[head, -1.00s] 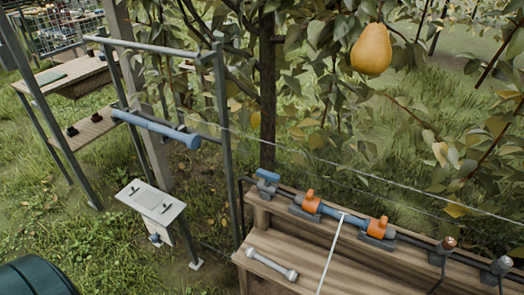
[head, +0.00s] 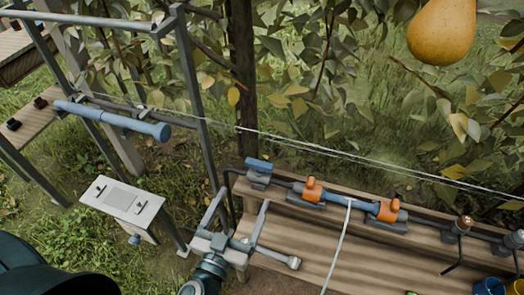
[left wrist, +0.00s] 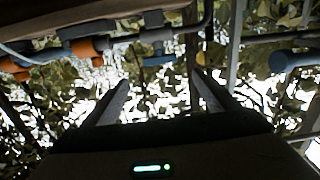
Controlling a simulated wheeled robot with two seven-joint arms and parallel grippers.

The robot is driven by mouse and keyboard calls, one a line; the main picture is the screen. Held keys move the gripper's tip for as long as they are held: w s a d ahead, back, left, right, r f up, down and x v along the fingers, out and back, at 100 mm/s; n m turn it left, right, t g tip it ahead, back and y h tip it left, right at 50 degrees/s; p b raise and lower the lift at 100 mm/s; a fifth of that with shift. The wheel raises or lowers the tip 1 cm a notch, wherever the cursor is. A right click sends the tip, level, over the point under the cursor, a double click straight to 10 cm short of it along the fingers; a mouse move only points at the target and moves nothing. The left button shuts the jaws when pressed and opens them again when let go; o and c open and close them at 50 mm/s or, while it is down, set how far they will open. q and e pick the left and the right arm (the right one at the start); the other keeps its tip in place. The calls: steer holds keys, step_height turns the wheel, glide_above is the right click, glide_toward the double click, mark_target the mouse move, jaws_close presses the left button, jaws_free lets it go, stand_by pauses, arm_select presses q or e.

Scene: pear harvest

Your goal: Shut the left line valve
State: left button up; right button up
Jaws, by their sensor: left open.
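A dark pipe line runs along the back of the wooden bench (head: 345,250). It carries a left orange valve (head: 311,189) and a right orange valve (head: 388,210), with a blue section (head: 348,203) between them. A blue-topped fitting (head: 258,168) sits at the line's left end. My left gripper (head: 243,197) is open and empty, in front of that fitting and left of the left orange valve, touching neither as far as I can tell. In the left wrist view, the open fingers (left wrist: 160,90) show below the line, with the left orange valve (left wrist: 84,48) at upper left. My right gripper is out of view.
A grey double-ended tool (head: 292,262) lies on the bench, partly hidden by my gripper. A metal frame with a blue roller (head: 115,121) and a white panel (head: 121,201) stand left. A pear (head: 441,30) hangs upper right. A blue bucket (head: 489,287) is lower right.

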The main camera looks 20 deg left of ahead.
arm_select(q)
steer(key=shift+w, duration=0.15)
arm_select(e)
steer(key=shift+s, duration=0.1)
arm_select(q)
steer(key=p, duration=0.2)
glide_toward(260, 161)
steer(key=w+p, duration=0.1)
steer(key=w, duration=0.4)
steer(key=shift+p, duration=0.4)
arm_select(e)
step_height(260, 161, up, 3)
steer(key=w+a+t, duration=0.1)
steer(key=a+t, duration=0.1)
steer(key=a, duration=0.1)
arm_select(q)
steer(key=w+p, duration=0.1)
steer(key=w, duration=0.3)
steer(key=w+p, duration=0.1)
steer(key=w, duration=0.3)
steer(key=shift+w+d+f, duration=0.1)
steer(key=shift+d+f, duration=0.1)
steer(key=shift+f, duration=0.05)
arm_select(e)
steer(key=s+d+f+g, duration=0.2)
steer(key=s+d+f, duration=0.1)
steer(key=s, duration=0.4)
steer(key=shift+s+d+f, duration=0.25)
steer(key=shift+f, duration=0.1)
